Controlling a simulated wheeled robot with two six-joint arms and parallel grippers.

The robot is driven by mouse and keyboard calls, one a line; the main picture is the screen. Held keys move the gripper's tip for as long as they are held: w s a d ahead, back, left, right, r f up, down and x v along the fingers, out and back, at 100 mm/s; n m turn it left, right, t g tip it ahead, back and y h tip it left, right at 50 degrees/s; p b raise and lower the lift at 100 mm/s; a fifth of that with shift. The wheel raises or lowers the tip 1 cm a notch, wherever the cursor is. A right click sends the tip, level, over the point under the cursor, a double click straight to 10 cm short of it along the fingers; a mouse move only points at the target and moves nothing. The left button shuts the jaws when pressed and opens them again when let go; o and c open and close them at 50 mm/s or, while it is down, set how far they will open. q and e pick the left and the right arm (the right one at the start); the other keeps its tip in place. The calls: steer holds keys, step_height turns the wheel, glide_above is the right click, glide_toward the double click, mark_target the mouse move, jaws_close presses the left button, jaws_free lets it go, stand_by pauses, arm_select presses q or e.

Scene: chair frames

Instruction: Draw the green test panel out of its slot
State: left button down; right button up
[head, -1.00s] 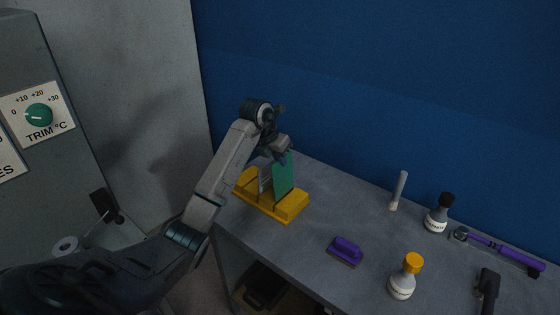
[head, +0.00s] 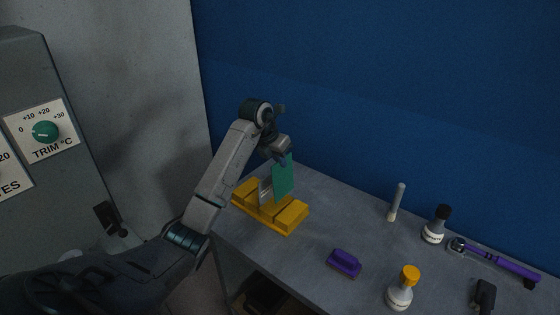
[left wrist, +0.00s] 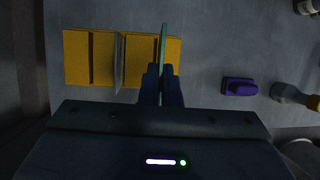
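The green test panel (head: 284,180) stands upright above the yellow slotted block (head: 292,217) on the grey bench. It shows edge-on in the left wrist view (left wrist: 163,45). My left gripper (head: 277,150) is shut on its upper part; the two dark fingers (left wrist: 161,78) press on both sides of it. The panel's lower edge is close to the block's top; I cannot tell whether it is clear of the slot. A grey panel (left wrist: 119,62) stands in another slot of the block, beside the green one. My right gripper is not in view.
A purple-handled brush (head: 344,262), a yellow-capped bottle (head: 401,291), a black-capped bottle (head: 435,225), a pale stick-like object (head: 396,202) and a purple tool (head: 497,260) are to the right. A blue wall (head: 400,90) stands behind. The bench between block and brush is clear.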

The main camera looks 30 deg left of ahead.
arm_select(q)
steer(key=shift+r+p, duration=1.85)
steer(key=shift+r, duration=1.3)
steer(key=w+a+b, duration=0.1)
steer(key=a, duration=1.3)
steer(key=shift+w, duration=0.15)
steer(key=shift+f, duration=0.15)
